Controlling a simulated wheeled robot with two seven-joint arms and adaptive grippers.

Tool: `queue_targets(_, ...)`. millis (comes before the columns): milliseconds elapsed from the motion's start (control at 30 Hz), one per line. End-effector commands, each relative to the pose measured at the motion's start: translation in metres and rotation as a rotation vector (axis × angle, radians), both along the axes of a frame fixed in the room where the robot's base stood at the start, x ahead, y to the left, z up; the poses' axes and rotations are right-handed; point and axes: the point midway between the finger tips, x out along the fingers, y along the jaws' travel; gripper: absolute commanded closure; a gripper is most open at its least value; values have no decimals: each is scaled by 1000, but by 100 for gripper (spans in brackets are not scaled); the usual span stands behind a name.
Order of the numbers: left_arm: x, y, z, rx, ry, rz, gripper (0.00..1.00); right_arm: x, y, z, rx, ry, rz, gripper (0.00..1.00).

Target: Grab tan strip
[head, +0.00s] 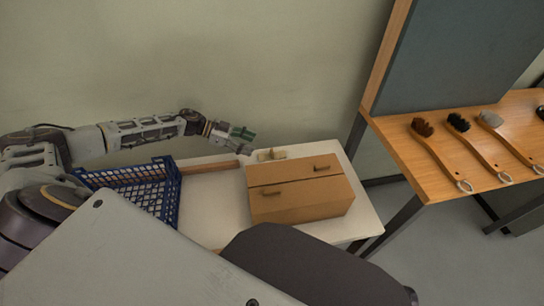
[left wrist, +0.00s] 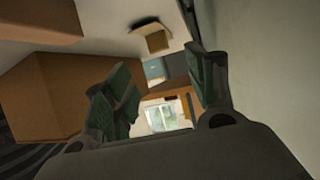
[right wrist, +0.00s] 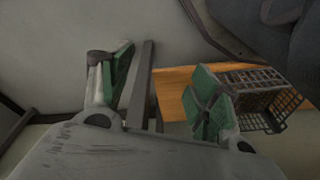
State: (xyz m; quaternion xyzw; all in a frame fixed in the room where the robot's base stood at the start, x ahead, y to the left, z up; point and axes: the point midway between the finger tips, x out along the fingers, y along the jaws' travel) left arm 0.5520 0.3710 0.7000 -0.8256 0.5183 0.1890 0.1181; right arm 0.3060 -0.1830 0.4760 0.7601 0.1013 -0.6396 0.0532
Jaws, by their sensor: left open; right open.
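I cannot pick out a tan strip with certainty. A small tan piece (head: 272,154) lies behind the cardboard box on the white table. In the left wrist view a small open tan box shape (left wrist: 152,40) shows beyond the fingers; I cannot tell if it is the same thing. A long brown wooden bar (head: 208,166) lies left of the cardboard box. My left gripper (head: 242,134) is open and empty, above the table's back edge, apart from the tan piece. My right gripper (right wrist: 162,64) is open and empty in the right wrist view and is not seen in the head view.
A cardboard box (head: 300,204) with two handles fills the right of the white table (head: 205,204). A blue mesh crate (head: 150,197) stands at its left. A wooden table (head: 400,140) at right holds several brushes (head: 436,148) and a grey board (head: 455,50).

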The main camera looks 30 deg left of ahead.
Motion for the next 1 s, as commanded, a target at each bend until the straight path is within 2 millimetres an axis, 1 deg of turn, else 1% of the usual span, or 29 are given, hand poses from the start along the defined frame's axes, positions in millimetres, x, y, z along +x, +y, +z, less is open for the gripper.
queue_targets(100, 6, -13, -7, -2, -2, 0, 43, 1, 1, 3, 3, -4, 0, 38)
queue_targets(300, 13, -28, -15, -1, 0, -1, 43, 6, 3, 13, 11, -25, 1, 38)
queue_targets(433, 15, -31, -17, 1, -1, 0, 43, 6, 3, 14, 12, -28, 1, 38)
queue_targets(800, 16, -32, -17, 0, -1, 0, 43, 0, 3, 10, 11, -16, 1, 38)
queue_targets(1000, 21, -42, -24, -1, -2, 0, 43, 1, 4, 10, 14, -21, 1, 38)
